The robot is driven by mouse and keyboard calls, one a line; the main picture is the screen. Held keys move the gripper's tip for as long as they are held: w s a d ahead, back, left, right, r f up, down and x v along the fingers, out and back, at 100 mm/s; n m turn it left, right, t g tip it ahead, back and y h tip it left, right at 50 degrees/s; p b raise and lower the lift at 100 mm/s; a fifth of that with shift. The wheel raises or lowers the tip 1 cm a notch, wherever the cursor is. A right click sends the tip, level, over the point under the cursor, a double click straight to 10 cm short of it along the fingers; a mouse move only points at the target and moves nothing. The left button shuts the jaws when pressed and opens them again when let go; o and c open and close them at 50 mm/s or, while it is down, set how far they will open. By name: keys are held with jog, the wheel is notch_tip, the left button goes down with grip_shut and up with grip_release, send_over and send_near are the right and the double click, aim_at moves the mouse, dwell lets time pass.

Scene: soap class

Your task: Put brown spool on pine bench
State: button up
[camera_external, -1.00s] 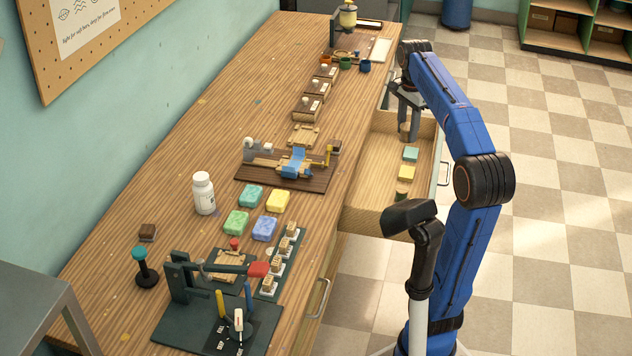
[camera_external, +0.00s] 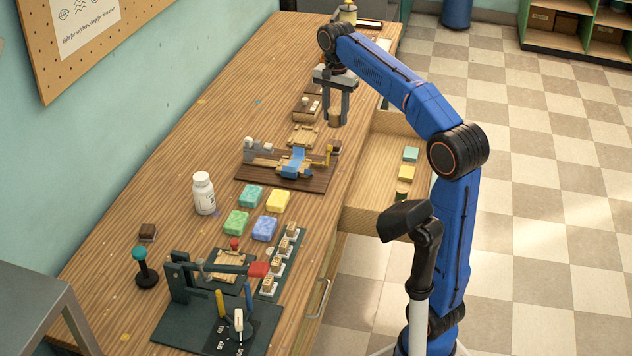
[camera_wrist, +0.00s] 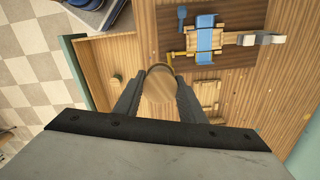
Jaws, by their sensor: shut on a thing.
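The brown spool (camera_external: 334,116) is between the fingers of my gripper (camera_external: 337,112), which is shut on it. In the wrist view the spool's round wooden top (camera_wrist: 159,86) shows between the two grey fingers of my gripper (camera_wrist: 159,92). The pine bench (camera_external: 225,110) is the long wood-grained worktop along the wall. The spool is over the bench's right side, near the edge above the open drawer. I cannot tell whether its underside touches the bench top.
A dark board (camera_external: 255,179) with a blue-strapped fixture lies nearby. Bare bench lies farther left.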

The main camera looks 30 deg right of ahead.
jog(key=w+a+n, duration=0.3)
jog(key=a+n, duration=0.3)
jog(key=a, duration=2)
jog(key=s+a+f+n, duration=0.1)
jog(key=s+a+n, duration=0.35)
jog(key=a, duration=0.85)
jog(key=s+a+f+n, duration=0.1)
jog(key=s+a, duration=0.6)
jog(key=a, duration=0.6)
jog(key=shift+w+d+f, duration=0.1)
jog(key=shift+w+f, duration=0.05)
jog(key=shift+f, duration=3.65)
jog(key=shift+w+f, duration=0.1)
jog(key=shift+f, duration=3.7)
jog(key=shift+f, duration=0.1)
jog(key=o, duration=1)
